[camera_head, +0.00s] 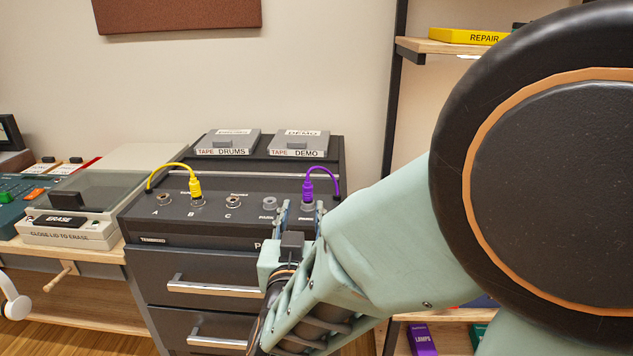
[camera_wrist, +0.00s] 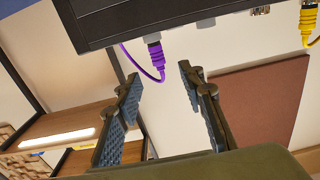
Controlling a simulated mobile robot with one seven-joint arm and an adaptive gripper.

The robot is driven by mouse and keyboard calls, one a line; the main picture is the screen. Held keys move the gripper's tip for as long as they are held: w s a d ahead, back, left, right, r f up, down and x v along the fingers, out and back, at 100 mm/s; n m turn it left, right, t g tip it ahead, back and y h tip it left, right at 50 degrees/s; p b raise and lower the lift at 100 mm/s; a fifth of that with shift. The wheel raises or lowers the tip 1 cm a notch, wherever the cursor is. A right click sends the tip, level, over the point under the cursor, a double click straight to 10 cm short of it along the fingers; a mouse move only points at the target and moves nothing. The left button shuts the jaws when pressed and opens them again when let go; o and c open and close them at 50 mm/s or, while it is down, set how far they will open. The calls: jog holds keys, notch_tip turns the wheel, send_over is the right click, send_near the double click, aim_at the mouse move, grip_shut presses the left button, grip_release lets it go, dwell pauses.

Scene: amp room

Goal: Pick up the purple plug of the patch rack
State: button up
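The purple plug (camera_head: 308,189) stands upright at the right end of the patch rack (camera_head: 180,226), with a purple cable curving down behind it to the right. In the wrist view the purple plug (camera_wrist: 155,52) shows below the rack's dark edge (camera_wrist: 150,18). My gripper (camera_head: 301,213) is open and just in front of the purple plug, its fingertips low on either side of it. In the wrist view my gripper (camera_wrist: 160,82) has its two fingers spread with nothing between them; the plug lies just beyond their tips. I cannot tell whether any finger touches the rack.
A yellow plug (camera_head: 196,187) with its cable is at socket B. Sockets A and C look empty. Two tape boxes, DRUMS (camera_head: 228,142) and DEMO (camera_head: 299,144), lie behind the rack. A clear-lidded ERASE unit (camera_head: 75,222) stands left. Drawer handles (camera_head: 213,287) project below; shelving (camera_head: 440,45) stands right.

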aim_at(307, 192)
jog(key=w, duration=0.3)
jog(key=w+b, duration=0.1)
jog(key=w, duration=0.5)
jog(key=shift+w+d+b, duration=0.3)
jog(key=shift+c, duration=0.2)
grip_shut()
